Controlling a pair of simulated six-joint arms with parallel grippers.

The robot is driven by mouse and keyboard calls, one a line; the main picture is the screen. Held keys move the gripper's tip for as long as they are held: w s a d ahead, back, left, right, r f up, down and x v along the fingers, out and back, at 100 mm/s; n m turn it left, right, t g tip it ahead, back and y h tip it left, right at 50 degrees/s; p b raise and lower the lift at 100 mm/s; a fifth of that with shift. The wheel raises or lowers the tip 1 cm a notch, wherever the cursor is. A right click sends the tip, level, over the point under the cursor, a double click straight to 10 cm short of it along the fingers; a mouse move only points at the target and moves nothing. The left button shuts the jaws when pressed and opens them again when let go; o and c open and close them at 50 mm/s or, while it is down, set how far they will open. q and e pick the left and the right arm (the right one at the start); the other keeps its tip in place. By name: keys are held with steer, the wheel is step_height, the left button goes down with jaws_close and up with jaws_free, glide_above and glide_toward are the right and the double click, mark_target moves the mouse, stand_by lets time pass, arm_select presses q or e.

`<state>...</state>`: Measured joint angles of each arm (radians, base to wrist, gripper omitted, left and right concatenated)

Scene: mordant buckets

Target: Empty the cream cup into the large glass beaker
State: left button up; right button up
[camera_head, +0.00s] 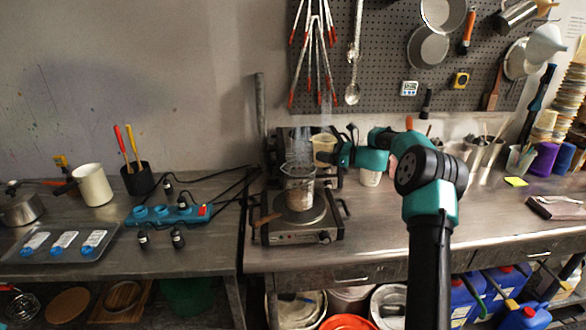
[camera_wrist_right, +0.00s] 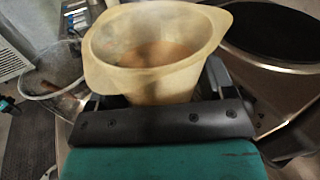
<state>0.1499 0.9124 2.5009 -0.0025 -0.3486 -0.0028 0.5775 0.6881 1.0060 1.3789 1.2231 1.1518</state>
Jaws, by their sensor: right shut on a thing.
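The cream cup (camera_head: 324,148) is held in the air by my right gripper (camera_head: 336,153), behind and a little right of the large glass beaker (camera_head: 299,190). In the right wrist view the cream cup (camera_wrist_right: 150,78) shows a wide rim with spout-like lips and brownish contents inside. My right gripper (camera_wrist_right: 155,100) is shut on its side. The cup looks about upright. The beaker stands on the hot plate (camera_head: 300,222) and has some contents low in it. My left gripper is out of view.
A white cup (camera_head: 370,176) stands behind my right arm. A blue power strip (camera_head: 168,214) with cables lies left of the hot plate. A cream jug (camera_head: 93,185) and a black tool holder (camera_head: 138,180) stand further left. The bench right of my arm has clear room.

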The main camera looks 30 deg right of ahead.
mark_target(318, 143)
steer(key=shift+s+a+f+n+h, duration=0.15)
steer(key=shift+a+f+n, duration=0.1)
steer(key=shift+f+n, duration=0.25)
steer(key=shift+s+a+f+n+h, duration=0.15)
steer(key=shift+a+f+n, duration=0.1)
steer(key=shift+f+n, duration=0.2)
steer(key=shift+a+r+n+g, duration=0.3)
steer(key=shift+a+n, duration=0.1)
steer(key=shift+n, duration=0.15)
steer(key=shift+s+a, duration=0.1)
steer(key=shift+s+a+r+n+h, duration=0.1)
steer(key=shift+a+r+n+h, duration=0.2)
steer(key=shift+r, duration=0.4)
steer(key=shift+s+a+r+n+h, duration=0.1)
steer(key=shift+r+n, duration=0.35)
steer(key=shift+r, duration=0.2)
steer(key=shift+s+a+r+n+h, duration=0.1)
steer(key=shift+a+r+n, duration=0.2)
steer(key=shift+r, duration=0.6)
steer(key=shift+s+a+r+n+h, duration=0.1)
steer(key=shift+a+r+n+h, duration=0.2)
steer(key=shift+r+n, duration=0.35)
steer(key=shift+a+r, duration=0.15)
steer(key=shift+r, duration=0.2)
steer(key=shift+s+a+f+n+h, duration=0.2)
steer(key=shift+f+n+h, duration=0.15)
steer(key=shift+n, duration=0.35)
